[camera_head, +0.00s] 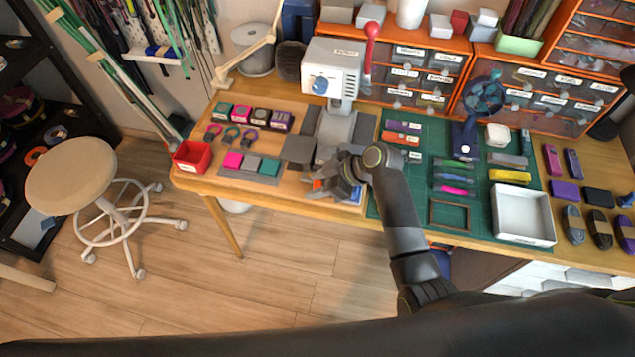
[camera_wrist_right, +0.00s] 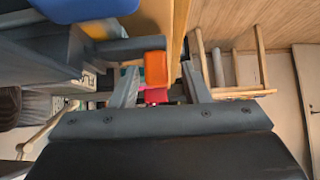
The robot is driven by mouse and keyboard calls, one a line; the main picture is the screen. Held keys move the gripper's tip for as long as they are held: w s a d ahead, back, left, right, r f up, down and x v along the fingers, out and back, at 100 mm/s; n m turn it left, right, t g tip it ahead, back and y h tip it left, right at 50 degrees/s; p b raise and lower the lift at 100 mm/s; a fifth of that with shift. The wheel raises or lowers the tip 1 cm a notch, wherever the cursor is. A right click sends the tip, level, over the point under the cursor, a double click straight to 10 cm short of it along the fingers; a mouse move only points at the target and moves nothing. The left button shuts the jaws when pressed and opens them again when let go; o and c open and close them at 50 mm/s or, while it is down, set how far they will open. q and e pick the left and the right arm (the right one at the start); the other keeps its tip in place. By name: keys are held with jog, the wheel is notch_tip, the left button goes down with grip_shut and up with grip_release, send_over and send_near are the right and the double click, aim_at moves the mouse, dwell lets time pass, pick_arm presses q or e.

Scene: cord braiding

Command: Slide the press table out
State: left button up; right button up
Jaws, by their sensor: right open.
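The white press (camera_head: 333,72), with a blue knob and a red lever (camera_head: 371,35), stands at the back of the wooden bench. A dark grey plate (camera_head: 335,128), apparently the press table, lies at its foot. My right gripper (camera_head: 325,181) is low over the bench's front edge, in front of the press. A small orange piece (camera_head: 317,184) shows at its fingers; I cannot tell for sure that it is the table's handle. In the right wrist view the orange piece (camera_wrist_right: 156,68) shows between the two spread fingers (camera_wrist_right: 160,88), with gaps beside it. My left gripper is out of view.
A red bin (camera_head: 191,157) sits at the bench's left corner, beside pink, grey and teal blocks (camera_head: 251,163). A green mat (camera_head: 460,190) with tools and a white tray (camera_head: 523,214) lies right. A stool (camera_head: 72,177) stands left; the floor in front is clear.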

jog(key=shift+d, duration=0.1)
jog(key=b+v, duration=0.1)
jog(key=v, duration=1.6)
jog(key=shift+r, duration=0.2)
